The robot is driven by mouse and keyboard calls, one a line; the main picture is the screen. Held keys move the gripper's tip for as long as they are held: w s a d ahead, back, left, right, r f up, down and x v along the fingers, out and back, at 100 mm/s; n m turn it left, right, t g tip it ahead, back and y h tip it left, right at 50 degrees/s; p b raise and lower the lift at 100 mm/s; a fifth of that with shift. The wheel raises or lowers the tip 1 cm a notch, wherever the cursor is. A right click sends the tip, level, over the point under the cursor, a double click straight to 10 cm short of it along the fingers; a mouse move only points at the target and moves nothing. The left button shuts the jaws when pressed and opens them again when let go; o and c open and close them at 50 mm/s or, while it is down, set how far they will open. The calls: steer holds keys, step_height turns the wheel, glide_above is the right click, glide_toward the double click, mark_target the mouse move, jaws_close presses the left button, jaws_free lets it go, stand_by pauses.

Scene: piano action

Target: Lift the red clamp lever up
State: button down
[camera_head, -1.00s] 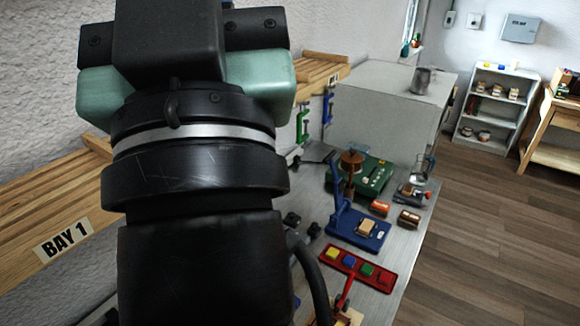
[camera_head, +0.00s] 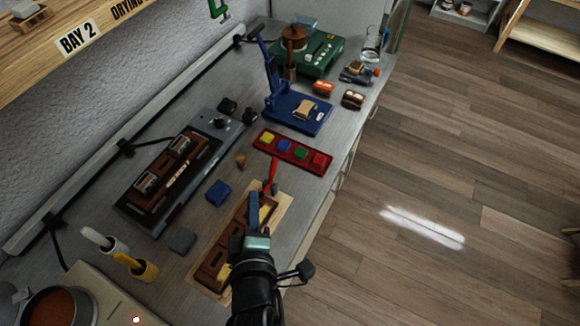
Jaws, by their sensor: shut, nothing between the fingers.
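The red clamp lever (camera_head: 273,174) stands up thin and narrow at the far end of a wooden fixture (camera_head: 283,208), just in front of the red tray. A small dark grey part shows at its foot. My gripper (camera_head: 253,228) is over the middle of the fixture, nearer to me than the lever and apart from it in the picture. It is shut and empty. My gripper and wrist hide part of the fixture and the brown block (camera_head: 206,272) on it.
A red tray (camera_head: 265,146) with coloured blocks lies just beyond the lever. A blue press (camera_head: 310,121) and green device (camera_head: 325,55) stand farther back. A dark machine (camera_head: 195,150), a blue block (camera_head: 217,192) and a grey block (camera_head: 182,240) lie left. Open floor is right.

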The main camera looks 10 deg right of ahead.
steer(key=shift+s+d+f+n, duration=0.15)
steer(key=shift+s+f, duration=0.15)
steer(key=shift+f, duration=0.25)
steer(key=shift+s+d+f+n, duration=0.15)
steer(key=shift+s+f, duration=0.15)
steer(key=shift+f, duration=0.2)
steer(key=shift+a, duration=0.15)
steer(key=p, duration=0.1)
glide_above(267, 192)
steer(key=s+a, duration=0.2)
step_height(267, 192, down, 3)
steer(key=shift+w+d+f+p, duration=0.3)
steer(key=shift+w+d+p, duration=0.1)
steer(key=shift+w+d, duration=0.1)
steer(key=shift+w+d+f+p, duration=0.3)
steer(key=shift+w+d+p, duration=0.1)
steer(key=shift+w+d, duration=0.05)
steer(key=shift+w+d+f, duration=0.35)
steer(key=shift+d, duration=0.15)
steer(key=shift+r+g+p, duration=0.1)
steer(key=shift+g+p, duration=0.3)
steer(key=shift+p, duration=0.15)
